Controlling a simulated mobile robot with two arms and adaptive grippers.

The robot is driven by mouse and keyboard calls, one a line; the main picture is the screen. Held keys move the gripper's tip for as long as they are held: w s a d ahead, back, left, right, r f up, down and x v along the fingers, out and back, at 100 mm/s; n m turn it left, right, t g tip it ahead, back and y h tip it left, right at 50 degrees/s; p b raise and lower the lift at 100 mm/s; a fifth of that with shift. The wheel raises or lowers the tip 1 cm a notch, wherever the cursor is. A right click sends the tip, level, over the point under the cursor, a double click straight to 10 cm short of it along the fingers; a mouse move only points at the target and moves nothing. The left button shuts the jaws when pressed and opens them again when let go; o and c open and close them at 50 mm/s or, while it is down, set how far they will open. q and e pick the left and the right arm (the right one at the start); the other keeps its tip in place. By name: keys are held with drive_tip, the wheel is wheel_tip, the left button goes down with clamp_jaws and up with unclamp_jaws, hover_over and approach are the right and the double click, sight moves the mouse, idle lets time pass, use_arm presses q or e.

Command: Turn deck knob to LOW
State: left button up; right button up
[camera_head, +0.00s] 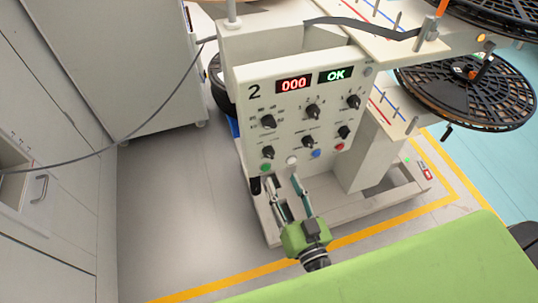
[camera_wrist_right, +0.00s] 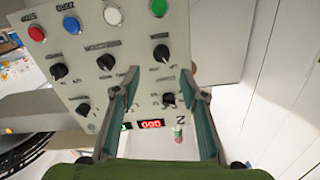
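The cream control panel (camera_head: 290,125) of station 2 faces me, with two rows of black knobs. The upper row has a left knob (camera_head: 267,121), a middle knob (camera_head: 312,111) and a right knob (camera_head: 353,101). Their labels are too small to read, so I cannot tell which is the deck knob. My right gripper (camera_head: 285,180) is open and empty before the panel's lower left. In the right wrist view the panel is upside down. There a knob (camera_wrist_right: 168,100) and another knob (camera_wrist_right: 161,53) show between the parted fingers of the right gripper (camera_wrist_right: 160,76). My left gripper is out of view.
Green (camera_head: 265,166), white (camera_head: 291,160), blue (camera_head: 316,153) and red (camera_head: 339,147) buttons line the panel's bottom. A black reel (camera_head: 470,90) is at right. A grey cable (camera_head: 125,138) hangs left. Bare floor (camera_head: 165,225) lies left.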

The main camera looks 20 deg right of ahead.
sight(271, 157)
drive_tip(key=w, duration=0.9)
drive_tip(key=shift+w+a+p, duration=0.3)
drive_tip(key=shift+a+p, duration=0.05)
drive_tip(key=shift+p, duration=0.05)
drive_tip(key=c, duration=1.1)
